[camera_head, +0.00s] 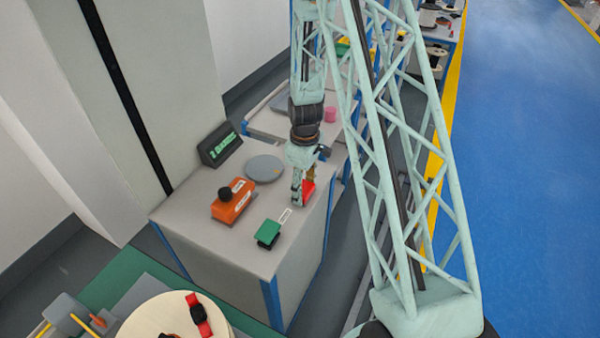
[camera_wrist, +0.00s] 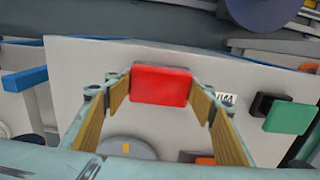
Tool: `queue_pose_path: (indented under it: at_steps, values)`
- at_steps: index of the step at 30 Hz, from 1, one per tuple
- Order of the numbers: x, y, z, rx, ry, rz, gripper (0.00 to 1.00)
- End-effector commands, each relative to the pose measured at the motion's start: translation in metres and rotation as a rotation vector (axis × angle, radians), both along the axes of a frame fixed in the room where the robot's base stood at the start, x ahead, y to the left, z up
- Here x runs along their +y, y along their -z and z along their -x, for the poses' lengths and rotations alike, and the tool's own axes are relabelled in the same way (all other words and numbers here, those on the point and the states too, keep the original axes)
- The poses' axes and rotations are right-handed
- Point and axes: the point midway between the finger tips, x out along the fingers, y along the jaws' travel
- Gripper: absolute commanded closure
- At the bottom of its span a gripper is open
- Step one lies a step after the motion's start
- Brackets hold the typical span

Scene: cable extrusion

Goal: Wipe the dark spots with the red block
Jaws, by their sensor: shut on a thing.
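The red block (camera_head: 309,187) is between the fingers of my gripper (camera_head: 302,186), near the right edge of the grey-white table (camera_head: 190,222). In the wrist view, the red block (camera_wrist: 160,85) sits between the two tan-padded fingers of my gripper (camera_wrist: 161,97), which is shut on it. I cannot tell whether the block touches the tabletop. I cannot make out any dark spots in either view. The surface under the block and gripper is hidden.
A green block with black parts (camera_head: 268,234) stands at the table's front, near a white-outlined label (camera_head: 285,215). An orange box with a black knob (camera_head: 232,202), a grey disc (camera_head: 264,168) and a black display (camera_head: 219,145) are to the left.

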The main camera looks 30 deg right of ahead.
Motion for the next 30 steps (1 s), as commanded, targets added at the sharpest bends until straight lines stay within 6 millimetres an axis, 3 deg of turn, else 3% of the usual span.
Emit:
queue_pose_path:
  at_steps: [5,21,30]
  values:
    - [0.008,-0.006,-0.011,0.000,0.000,0.000,0.61]
    - [0.010,-0.061,-0.012,-0.002,-0.004,0.001,0.61]
    - [0.011,-0.080,-0.012,0.000,-0.006,0.000,0.61]
